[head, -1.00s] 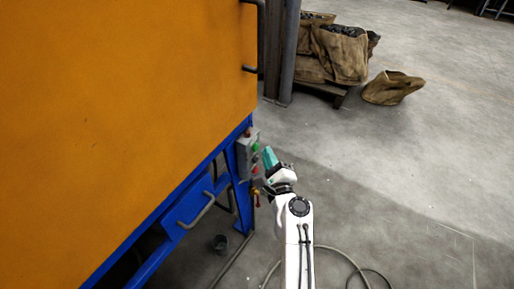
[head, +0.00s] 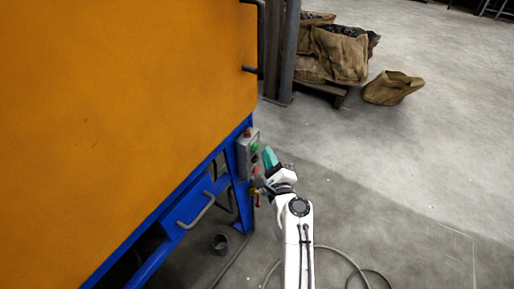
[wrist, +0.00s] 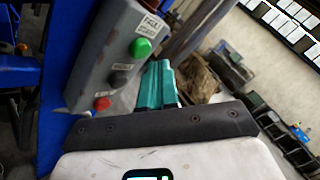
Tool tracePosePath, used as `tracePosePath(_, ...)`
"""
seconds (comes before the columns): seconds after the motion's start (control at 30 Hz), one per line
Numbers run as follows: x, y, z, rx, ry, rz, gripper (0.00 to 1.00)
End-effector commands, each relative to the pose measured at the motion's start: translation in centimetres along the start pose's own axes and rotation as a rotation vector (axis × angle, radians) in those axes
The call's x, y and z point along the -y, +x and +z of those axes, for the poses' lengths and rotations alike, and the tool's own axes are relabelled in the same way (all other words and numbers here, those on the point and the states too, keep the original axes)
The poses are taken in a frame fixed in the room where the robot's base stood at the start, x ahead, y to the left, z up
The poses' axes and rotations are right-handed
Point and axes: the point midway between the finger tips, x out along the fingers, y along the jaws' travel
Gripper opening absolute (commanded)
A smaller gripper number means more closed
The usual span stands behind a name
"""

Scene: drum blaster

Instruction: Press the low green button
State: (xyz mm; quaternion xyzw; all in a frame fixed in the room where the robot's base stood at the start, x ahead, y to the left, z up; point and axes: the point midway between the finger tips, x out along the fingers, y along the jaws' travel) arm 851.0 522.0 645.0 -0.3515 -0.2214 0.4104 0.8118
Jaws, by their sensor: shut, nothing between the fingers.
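A grey control box (head: 246,158) is on the blue frame's leg. Its green button (head: 255,147) faces right in the head view, with a dark button and a red one below it. In the wrist view the green button (wrist: 141,47) is at upper left, above a black button (wrist: 122,78) and a red button (wrist: 101,103). My gripper (head: 268,155) has teal fingers, shut and empty, just right of the box. In the wrist view the fingers (wrist: 158,72) lie right of and below the green button. A small gap shows between them.
A large orange panel (head: 120,110) on a blue frame fills the left, with a grey handle (head: 196,210) low on it. A small cup (head: 220,242) and a hose lie on the floor. Sacks (head: 340,50) stand at the back.

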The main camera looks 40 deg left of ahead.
Motion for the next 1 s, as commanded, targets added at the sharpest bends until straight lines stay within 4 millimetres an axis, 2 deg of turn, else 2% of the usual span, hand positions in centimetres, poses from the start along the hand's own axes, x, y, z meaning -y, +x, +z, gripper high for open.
tracePosePath(1.0, -0.38, 0.59, 0.46, 0.000, 0.001, 0.000, 0.00)
